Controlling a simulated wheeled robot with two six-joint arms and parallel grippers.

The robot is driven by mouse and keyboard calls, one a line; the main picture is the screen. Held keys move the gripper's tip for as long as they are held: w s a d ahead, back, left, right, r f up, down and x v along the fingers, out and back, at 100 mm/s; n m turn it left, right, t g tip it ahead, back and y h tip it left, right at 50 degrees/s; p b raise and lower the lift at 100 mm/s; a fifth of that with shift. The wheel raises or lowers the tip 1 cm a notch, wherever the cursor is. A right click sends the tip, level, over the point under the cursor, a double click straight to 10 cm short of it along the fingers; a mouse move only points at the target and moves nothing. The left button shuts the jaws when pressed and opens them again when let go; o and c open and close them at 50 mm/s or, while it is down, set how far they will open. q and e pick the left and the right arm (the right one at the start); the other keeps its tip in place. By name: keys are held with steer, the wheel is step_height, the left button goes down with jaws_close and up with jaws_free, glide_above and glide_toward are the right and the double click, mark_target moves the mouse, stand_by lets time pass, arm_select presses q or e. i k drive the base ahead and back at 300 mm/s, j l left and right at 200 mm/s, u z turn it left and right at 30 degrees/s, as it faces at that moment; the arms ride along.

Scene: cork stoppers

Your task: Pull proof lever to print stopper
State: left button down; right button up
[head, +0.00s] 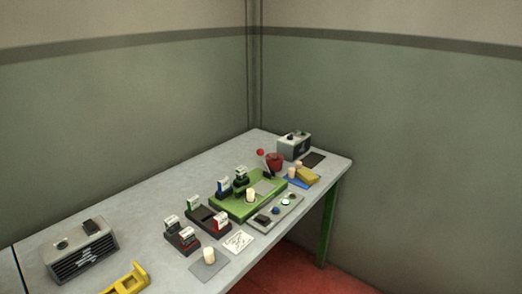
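A green press base (228,208) lies on the grey table, with a pale stopper (250,195) upright on it. A lever with a red ball knob (260,152) leans up and to the left at the base's far end; the knob stands clear of the table. Another pale stopper (209,255) stands on a grey square pad at the table's front. Small pale stoppers (298,164) stand by a blue and yellow item at the right. Neither of my grippers is in view.
A red pot (274,160) stands close to the lever. Stamp blocks in dark trays (207,217), a grey tray (290,218) with small items and a printed card (237,241) surround the base. Grey boxes (294,146) (80,250) and a yellow bracket (127,280) sit further out. The table's back-left is clear.

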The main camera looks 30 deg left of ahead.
mark_target(260, 152)
steer(key=i+j, duration=0.3)
steer(key=i, duration=0.2)
steer(key=u, duration=2)
